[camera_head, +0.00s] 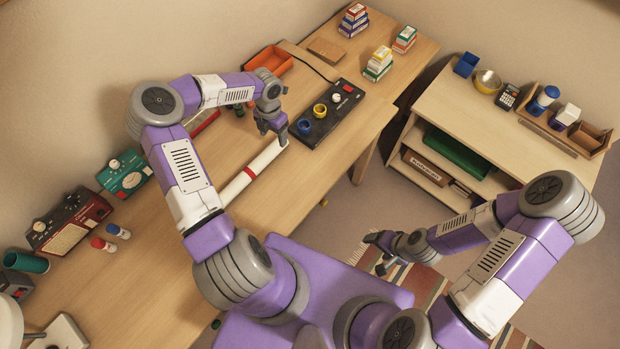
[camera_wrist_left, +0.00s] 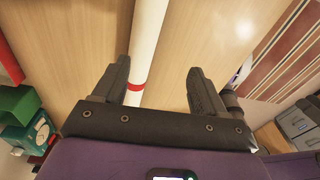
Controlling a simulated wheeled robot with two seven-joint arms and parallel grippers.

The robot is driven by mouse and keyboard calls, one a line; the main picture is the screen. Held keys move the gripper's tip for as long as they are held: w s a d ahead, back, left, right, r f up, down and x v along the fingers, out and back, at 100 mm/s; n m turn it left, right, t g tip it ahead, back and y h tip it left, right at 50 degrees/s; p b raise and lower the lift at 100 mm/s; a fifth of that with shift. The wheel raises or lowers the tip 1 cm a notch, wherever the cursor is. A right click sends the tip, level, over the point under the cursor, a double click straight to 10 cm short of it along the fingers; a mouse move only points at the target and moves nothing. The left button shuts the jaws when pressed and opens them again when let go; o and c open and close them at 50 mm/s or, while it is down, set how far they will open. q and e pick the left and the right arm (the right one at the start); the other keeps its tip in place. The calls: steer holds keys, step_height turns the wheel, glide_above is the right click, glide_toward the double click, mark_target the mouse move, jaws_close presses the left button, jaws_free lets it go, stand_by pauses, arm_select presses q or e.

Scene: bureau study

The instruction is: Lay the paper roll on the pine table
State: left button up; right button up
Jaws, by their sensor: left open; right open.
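The paper roll (camera_head: 263,159) is a long white tube with a red band, lying on the long wooden desk (camera_head: 178,262). My left gripper (camera_head: 278,131) is open over the roll's far end in the head view. In the left wrist view, the roll (camera_wrist_left: 148,38) runs between the open fingers of my left gripper (camera_wrist_left: 158,78), closer to the left finger; whether it touches is unclear. My right gripper (camera_head: 378,254) is open and empty above the floor. I cannot tell which wooden surface is the pine table; a pale wooden table with shelves (camera_head: 447,105) stands at right.
A black panel with knobs (camera_head: 325,118) sits close to the roll's far end. An orange bin (camera_head: 269,60) and stacked boxes (camera_head: 379,63) stand farther back. The pale table's back edge holds a bowl (camera_head: 487,81) and calculator (camera_head: 508,97); its front top is clear.

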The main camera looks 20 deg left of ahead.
arm_select(q)
steer(key=s+d+f+n+h, duration=0.35)
steer(key=d+n, duration=0.45)
steer(key=d, duration=0.3)
steer(key=s+d+f+n+h, duration=0.2)
steer(key=s+d+n, duration=0.3)
steer(key=d+n, duration=0.45)
steer(key=s+d+f+n, duration=0.1)
steer(key=s+n, duration=0.3)
steer(key=n, duration=0.7)
steer(key=s+d+f+n+t+y, duration=0.1)
steer(key=s+n, duration=0.4)
steer(key=n, duration=0.7)
steer(key=shift+d+f+t, duration=0.3)
steer(key=shift+d+f, duration=0.35)
steer(key=shift+f, duration=0.2)
steer(key=shift+s+n+y, duration=0.15)
steer(key=shift+n+y, duration=0.1)
